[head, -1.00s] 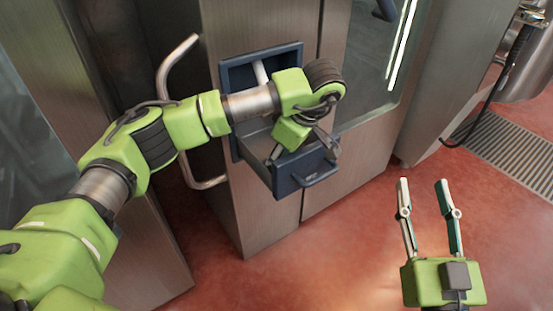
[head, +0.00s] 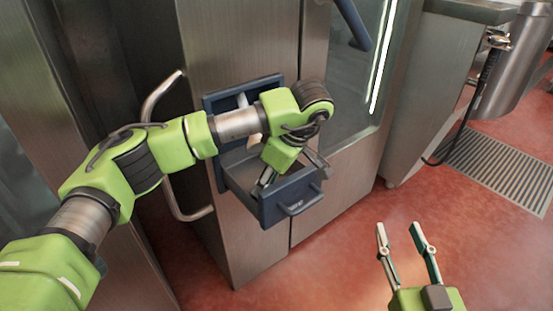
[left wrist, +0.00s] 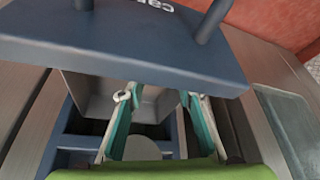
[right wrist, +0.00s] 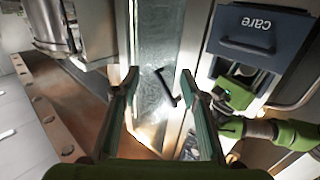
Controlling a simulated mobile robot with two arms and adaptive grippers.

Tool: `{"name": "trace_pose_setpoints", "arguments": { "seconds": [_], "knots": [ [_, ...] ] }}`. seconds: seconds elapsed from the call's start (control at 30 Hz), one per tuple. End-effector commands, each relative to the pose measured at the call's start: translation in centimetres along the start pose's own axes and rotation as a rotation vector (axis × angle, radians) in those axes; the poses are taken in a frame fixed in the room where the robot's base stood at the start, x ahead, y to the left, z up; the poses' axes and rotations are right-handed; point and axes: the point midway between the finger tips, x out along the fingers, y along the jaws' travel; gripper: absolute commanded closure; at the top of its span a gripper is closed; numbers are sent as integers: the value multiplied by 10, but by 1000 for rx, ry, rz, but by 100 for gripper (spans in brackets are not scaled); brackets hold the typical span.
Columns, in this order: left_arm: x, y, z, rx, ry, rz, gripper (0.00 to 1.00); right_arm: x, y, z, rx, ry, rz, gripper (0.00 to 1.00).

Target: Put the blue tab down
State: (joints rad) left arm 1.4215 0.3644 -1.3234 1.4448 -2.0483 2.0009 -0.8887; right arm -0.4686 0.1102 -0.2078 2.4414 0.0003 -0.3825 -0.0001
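No blue tab can be made out in any view. A dark blue drawer (head: 290,208) stands open from the steel cabinet front, and its label reads "care" in the left wrist view (left wrist: 150,45). My left gripper (head: 291,172) reaches down at the drawer's open top. In the left wrist view its two fingers (left wrist: 162,98) are apart, pointing into the grey drawer interior, with nothing visible held between them. The drawer floor is partly hidden by the fingers and front panel. My right gripper (head: 399,232) is open and empty above the red floor, away from the drawer.
A curved steel handle (head: 158,150) stands out left of the drawer. A glass door (head: 345,75) with a dark blue handle (head: 353,25) is at the upper right. A floor grate (head: 500,170) lies at the far right. The red floor (head: 340,265) in front is clear.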

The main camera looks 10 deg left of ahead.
Motion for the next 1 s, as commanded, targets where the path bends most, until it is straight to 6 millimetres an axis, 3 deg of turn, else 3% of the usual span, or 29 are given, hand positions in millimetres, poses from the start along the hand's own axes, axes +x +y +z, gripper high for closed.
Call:
{"name": "trace_pose_setpoints", "arguments": {
  "seconds": [0.27,0.5,0.73,1.0],
  "knots": [
    [-40,1,-2,0,3,2,69,-19,9,64,-4,-318,20,60],
    [-69,0,-2,-1,3,1,69,-51,16,111,-3,-565,35,60],
    [-86,0,0,-1,1,0,69,-75,19,135,-2,-708,44,60],
    [-89,0,0,-1,1,-1,69,-82,20,142,-1,-743,46,60]
  ]
}}
